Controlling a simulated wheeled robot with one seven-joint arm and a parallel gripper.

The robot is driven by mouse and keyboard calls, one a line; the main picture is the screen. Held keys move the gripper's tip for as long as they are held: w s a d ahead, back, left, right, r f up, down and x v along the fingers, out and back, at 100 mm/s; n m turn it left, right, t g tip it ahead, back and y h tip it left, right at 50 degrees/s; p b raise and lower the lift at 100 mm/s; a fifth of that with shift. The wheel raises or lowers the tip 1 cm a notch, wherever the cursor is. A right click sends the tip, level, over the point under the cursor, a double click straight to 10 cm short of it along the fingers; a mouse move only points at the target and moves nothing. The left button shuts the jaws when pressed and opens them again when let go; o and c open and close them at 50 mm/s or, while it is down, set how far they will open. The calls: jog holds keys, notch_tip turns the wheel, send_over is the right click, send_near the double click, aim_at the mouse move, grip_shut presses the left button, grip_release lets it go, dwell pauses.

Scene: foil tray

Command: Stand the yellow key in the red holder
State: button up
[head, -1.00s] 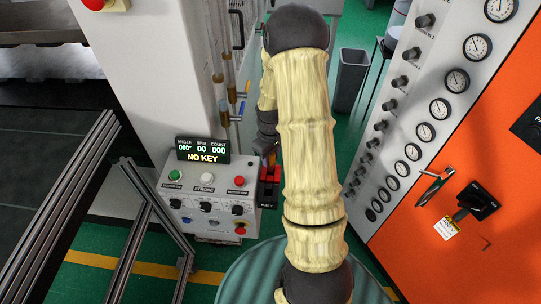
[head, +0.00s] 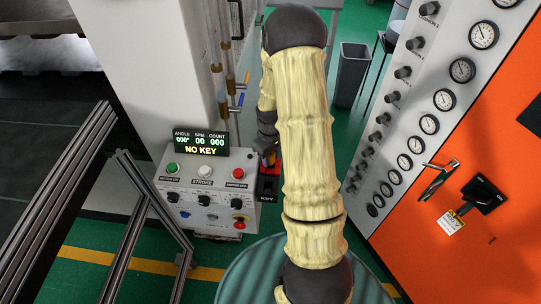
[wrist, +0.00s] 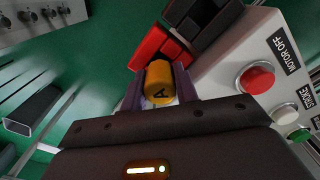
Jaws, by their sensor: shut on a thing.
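My gripper (wrist: 158,92) is shut on the yellow key (wrist: 158,80), which has a dark letter A on its end. The red holder (wrist: 150,48) shows just beyond the key in the wrist view, with a black block beside it. I cannot tell whether the key touches the holder. In the head view my gripper (head: 267,153) is at the right side of the control box, close to the red holder (head: 273,166), which is partly hidden by my arm. The key is not visible there.
The grey control box (head: 205,190) has buttons, knobs and a display (head: 201,143) reading "NO KEY". The red button (wrist: 257,79) is close to the gripper's right side. A gauge panel (head: 415,125) and orange cabinet (head: 490,180) stand at the right.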

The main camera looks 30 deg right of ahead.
jog(key=o, duration=1.1)
jog(key=shift+c, duration=0.2)
jog(key=shift+r, duration=0.1)
notch_tip(320, 180, up, 17)
jog(key=b, duration=0.3)
jog(key=shift+r, duration=0.15)
